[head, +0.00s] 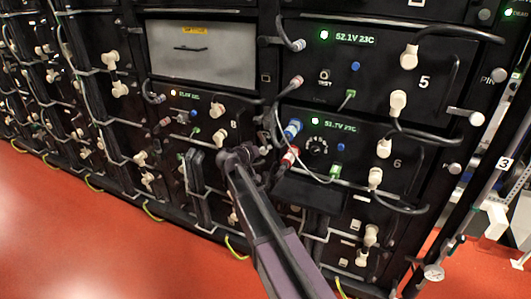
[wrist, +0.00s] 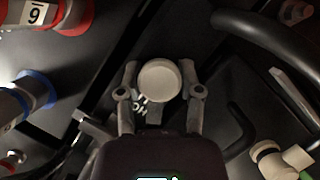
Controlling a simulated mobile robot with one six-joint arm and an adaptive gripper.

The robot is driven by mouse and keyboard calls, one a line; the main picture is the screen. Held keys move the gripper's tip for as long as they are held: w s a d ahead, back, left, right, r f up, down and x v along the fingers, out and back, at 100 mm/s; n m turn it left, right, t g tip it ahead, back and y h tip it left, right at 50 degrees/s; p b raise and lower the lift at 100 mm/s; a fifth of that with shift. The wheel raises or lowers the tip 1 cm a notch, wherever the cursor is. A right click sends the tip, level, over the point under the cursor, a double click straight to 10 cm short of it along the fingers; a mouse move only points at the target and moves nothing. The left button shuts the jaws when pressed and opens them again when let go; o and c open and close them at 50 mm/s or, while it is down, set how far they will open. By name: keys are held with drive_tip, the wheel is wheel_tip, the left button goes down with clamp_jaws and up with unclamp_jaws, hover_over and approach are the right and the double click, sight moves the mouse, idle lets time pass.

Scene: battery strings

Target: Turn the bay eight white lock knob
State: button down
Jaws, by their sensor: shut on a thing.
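The bay eight unit (head: 206,116) is a dark front panel marked 8, with a small lit display, left of centre in the head view. My gripper (head: 238,157) is at the right edge of this panel, below the 8. In the wrist view my gripper (wrist: 159,74) has one finger on each side of a round white lock knob (wrist: 159,82) and is shut on it. White lettering beside the knob is partly covered. In the head view my gripper and arm hide the knob.
Red (head: 288,157) and blue (head: 294,130) cable plugs sit close to the right of my gripper. A thick black cable (wrist: 262,32) crosses the upper right of the wrist view. A black handle (head: 196,172) stands out left of my gripper. The red floor (head: 90,230) is clear.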

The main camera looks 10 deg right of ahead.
drive_tip(key=n+h+b, duration=0.1)
drive_tip(key=n, duration=0.1)
drive_tip(key=n+h+b, duration=0.1)
drive_tip(key=n+b, duration=0.1)
drive_tip(key=shift+s+f+n+h, duration=0.15)
drive_tip(key=shift+f+n+h, duration=0.15)
drive_tip(key=shift+f+n, duration=0.1)
drive_tip(key=n+h+b, duration=0.1)
drive_tip(key=n+b, duration=0.1)
drive_tip(key=n, duration=0.1)
drive_tip(key=shift+r+n+t+h+b, duration=0.15)
drive_tip(key=shift+n+t+h+b, duration=0.3)
drive_tip(key=shift+n+b, duration=0.55)
drive_tip(key=shift+c, duration=1.6)
unclamp_jaws()
drive_tip(key=shift+o, duration=0.3)
drive_tip(key=shift+r, duration=0.1)
